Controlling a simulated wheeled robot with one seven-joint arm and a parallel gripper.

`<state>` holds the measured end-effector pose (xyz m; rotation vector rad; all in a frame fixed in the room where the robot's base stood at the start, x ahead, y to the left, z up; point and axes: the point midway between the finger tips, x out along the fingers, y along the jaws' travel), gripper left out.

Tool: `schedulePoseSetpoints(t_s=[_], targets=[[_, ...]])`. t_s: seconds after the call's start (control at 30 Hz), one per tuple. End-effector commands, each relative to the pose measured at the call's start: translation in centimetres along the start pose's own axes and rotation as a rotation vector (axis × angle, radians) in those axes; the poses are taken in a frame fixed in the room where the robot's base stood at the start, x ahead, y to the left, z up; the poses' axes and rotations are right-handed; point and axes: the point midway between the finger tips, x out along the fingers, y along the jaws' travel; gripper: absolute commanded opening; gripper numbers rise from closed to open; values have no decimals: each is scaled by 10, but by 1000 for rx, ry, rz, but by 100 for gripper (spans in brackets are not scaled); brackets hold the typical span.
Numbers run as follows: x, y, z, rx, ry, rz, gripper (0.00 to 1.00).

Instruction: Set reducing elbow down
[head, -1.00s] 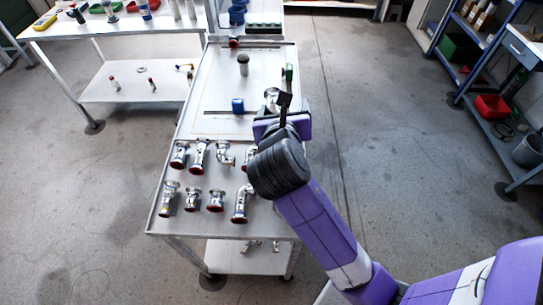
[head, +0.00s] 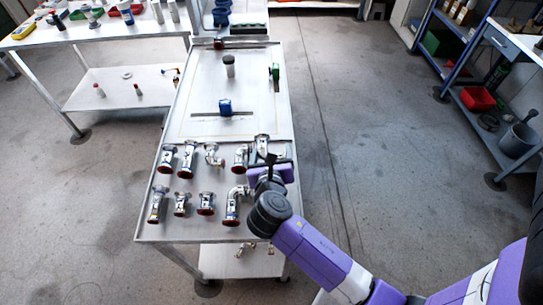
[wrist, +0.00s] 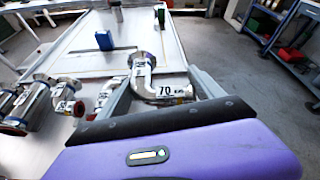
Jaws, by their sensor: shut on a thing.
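The reducing elbow (wrist: 146,78), a shiny metal bend marked 70, sits between the two fingers of my gripper (wrist: 155,92) in the wrist view. My gripper is shut on it. In the head view the elbow (head: 262,143) shows in part beyond my gripper (head: 266,160), at the right end of the back row of fittings. My wrist hides the rest of it. I cannot tell whether it touches the metal table (head: 205,232) or hangs just above it.
Several metal fittings with red ends stand in two rows to the left, one fitting (head: 240,157) close beside the elbow. A blue block (head: 225,107), a grey-capped cylinder (head: 229,68) and a green object (head: 275,72) are farther back. The table's right edge is close.

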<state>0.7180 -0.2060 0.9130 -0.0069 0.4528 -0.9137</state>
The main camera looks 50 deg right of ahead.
Motion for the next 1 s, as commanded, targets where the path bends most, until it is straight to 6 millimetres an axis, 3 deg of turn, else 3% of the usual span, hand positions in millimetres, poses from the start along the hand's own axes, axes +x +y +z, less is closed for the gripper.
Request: schedulePoseSetpoints(t_s=[0.13, 0.97, 1.0], targets=[[6, 3, -13, -1, -1, 1, 18], [10, 6, -24, 1, -3, 1, 18], [10, 6, -25, 0, -1, 1, 82]])
